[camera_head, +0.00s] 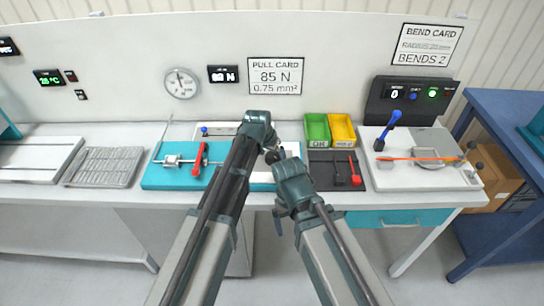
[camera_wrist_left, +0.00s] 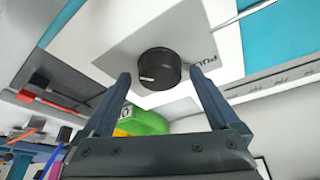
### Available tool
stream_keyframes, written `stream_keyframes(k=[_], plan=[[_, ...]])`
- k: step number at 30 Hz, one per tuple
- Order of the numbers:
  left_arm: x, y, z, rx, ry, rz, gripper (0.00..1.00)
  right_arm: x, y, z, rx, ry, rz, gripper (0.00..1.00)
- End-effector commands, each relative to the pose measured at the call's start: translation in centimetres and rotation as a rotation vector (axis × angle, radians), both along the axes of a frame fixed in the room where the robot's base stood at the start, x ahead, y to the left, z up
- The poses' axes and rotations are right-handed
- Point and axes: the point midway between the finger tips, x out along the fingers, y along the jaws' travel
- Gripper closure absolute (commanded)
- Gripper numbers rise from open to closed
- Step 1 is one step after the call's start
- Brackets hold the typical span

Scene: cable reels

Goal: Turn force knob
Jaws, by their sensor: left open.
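The force knob (camera_wrist_left: 160,66) shows in the left wrist view as a short black cylinder with a white mark on its rim, set on a white plate with partly hidden printed lettering. My left gripper (camera_wrist_left: 159,76) is open, one finger on each side of the knob; I cannot tell whether they touch it. In the head view my left gripper (camera_head: 272,152) is over the bench in the middle, and my arm hides most of the knob's surroundings. My right gripper (camera_head: 284,208) is lower, near the bench's front edge; its fingers are too unclear to judge.
A teal fixture (camera_head: 160,178) with a red lever lies left of my arms. Green (camera_head: 317,126) and yellow (camera_head: 342,128) bins stand behind a dark tool mat (camera_head: 320,157). A bend fixture (camera_head: 395,178) is at right. A pull card (camera_head: 276,76) and round gauge (camera_head: 181,84) hang on the wall.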

Motion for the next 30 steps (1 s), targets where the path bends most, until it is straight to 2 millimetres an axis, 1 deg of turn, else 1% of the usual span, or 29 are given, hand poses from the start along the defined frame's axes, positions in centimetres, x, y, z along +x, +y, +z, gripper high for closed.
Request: stream_keyframes(k=[2,3,5,6,8,9,11,12,16,23,30], plan=[[-0.01,0.0,0.04,0.0,0.0,0.0,0.05,0.0,0.0,0.04,0.0,0.0,0.0,0.05],[-0.01,0.01,0.04,0.0,0.0,0.0,0.12,0.0,0.0,0.04,0.0,0.0,0.0,0.05],[-0.01,0.01,0.04,0.0,0.0,0.0,0.23,0.0,0.0,0.04,0.0,0.0,0.0,0.05],[-0.01,0.01,0.04,0.0,0.0,0.0,0.3,0.0,0.0,0.04,0.0,0.0,0.0,0.05],[-0.02,0.01,0.03,0.0,0.0,0.0,0.41,0.0,0.0,0.04,0.0,0.0,0.0,0.05],[-0.02,0.01,0.03,0.0,0.0,0.0,0.48,0.0,0.0,0.03,0.0,0.0,0.0,0.05],[-0.02,0.01,0.03,0.0,0.0,0.0,0.59,0.0,0.0,0.03,0.0,0.0,0.0,0.05],[-0.02,0.01,0.03,0.0,0.0,0.0,0.66,0.0,0.0,0.03,0.0,0.0,0.0,0.05],[-0.02,0.01,0.03,0.0,0.0,0.0,0.9,0.0,0.0,0.03,0.0,0.0,0.0,0.05],[0.01,0.04,0.03,-0.001,0.0,-0.021,0.91,0.0,0.0,0.03,0.0,0.0,0.0,0.05],[0.15,0.15,0.04,-0.001,0.0,-0.144,0.91,0.0,0.0,0.03,0.0,0.0,0.0,0.05]])
